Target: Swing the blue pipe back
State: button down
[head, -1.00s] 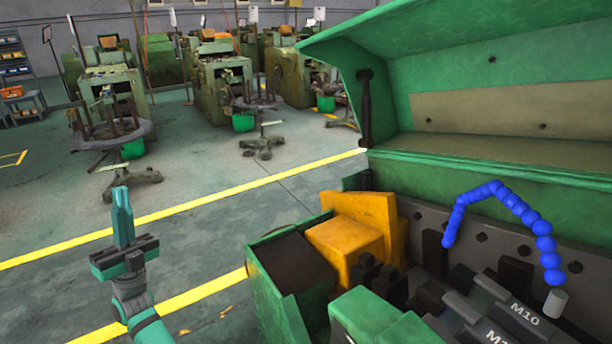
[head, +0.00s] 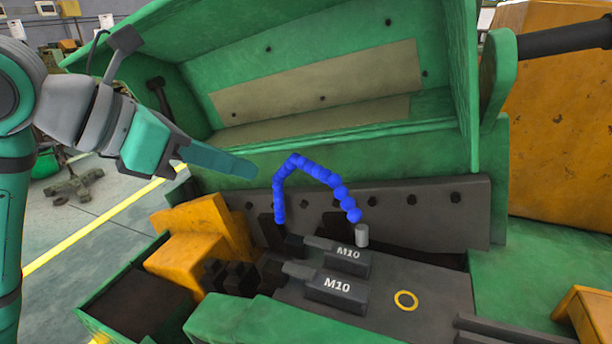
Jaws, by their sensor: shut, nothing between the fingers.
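The blue pipe (head: 318,172) is a bent chain of blue beads inside the green machine. Its right end stands on a short grey cylinder (head: 361,235). It rises to a peak at the left, and its free end hangs down near the dark blocks. My gripper (head: 252,169) reaches in from the left, its fingers together and pointing right. The fingertips appear just left of the pipe's peak, with a small gap in the picture. I cannot tell the gap in depth. Nothing shows between the fingers.
The raised green cover (head: 300,60) stands behind and above the pipe. Two dark blocks marked M10 (head: 337,287) and a yellow ring (head: 406,300) lie in front. Orange blocks (head: 190,250) are at the left. A dark bar (head: 565,40) juts out at upper right.

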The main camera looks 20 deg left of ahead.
jog(key=w+r+x, duration=0.1)
jog(key=x, duration=1.2)
jog(key=shift+w+d+y, duration=0.25)
jog(key=shift+y, duration=0.15)
jog(key=shift+r, duration=0.1)
jog(key=shift+w, duration=0.1)
